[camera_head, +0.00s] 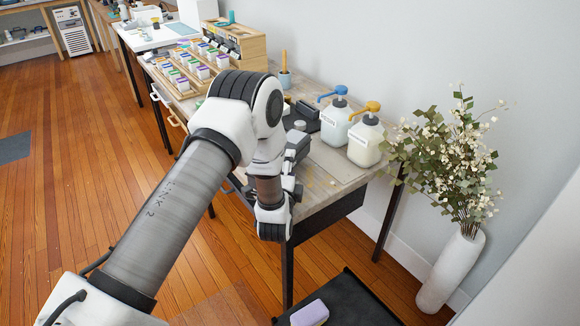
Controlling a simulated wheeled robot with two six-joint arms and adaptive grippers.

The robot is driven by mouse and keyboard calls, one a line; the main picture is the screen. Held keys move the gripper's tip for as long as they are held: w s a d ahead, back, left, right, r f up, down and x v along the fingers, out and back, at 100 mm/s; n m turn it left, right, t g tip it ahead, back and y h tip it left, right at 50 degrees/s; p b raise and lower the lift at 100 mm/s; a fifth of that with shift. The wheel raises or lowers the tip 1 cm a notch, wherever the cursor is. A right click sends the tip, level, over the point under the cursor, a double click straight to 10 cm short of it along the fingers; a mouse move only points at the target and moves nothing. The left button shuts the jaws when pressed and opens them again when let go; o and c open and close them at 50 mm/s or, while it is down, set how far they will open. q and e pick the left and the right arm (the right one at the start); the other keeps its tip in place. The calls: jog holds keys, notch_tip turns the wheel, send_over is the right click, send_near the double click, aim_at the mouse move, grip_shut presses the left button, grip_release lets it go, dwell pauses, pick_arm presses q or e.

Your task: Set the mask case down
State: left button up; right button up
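I cannot make out the mask case for certain. A lilac block with rounded edges (310,313) lies on a dark, flat, rimmed surface (350,300) at the bottom edge; I cannot tell whether it is the case. My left arm reaches up from the lower left, bends at the elbow and comes down over the near end of the workbench (345,168). Dark grey parts show beside its wrist, but the fingertips cannot be made out, nor whether they hold anything. My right gripper is out of view.
A blue-topped pump bottle (336,124) and a yellow-topped one (366,142) stand at the bench's back. A stepped rack of small colored jars (190,66) stands further along. A white vase with a leafy plant (450,270) stands right of the bench. The wooden floor at left is open.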

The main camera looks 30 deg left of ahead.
pick_arm(q)
jog(key=shift+f, duration=0.45)
jog(key=o, duration=1.2)
jog(key=shift+c, duration=0.2)
jog(key=shift+r, duration=0.1)
jog(key=v, duration=1.1)
jog(key=shift+d+r, duration=0.1)
jog(key=shift+r, duration=0.3)
jog(key=shift+s+d+r, duration=0.1)
jog(key=shift+s, duration=0.35)
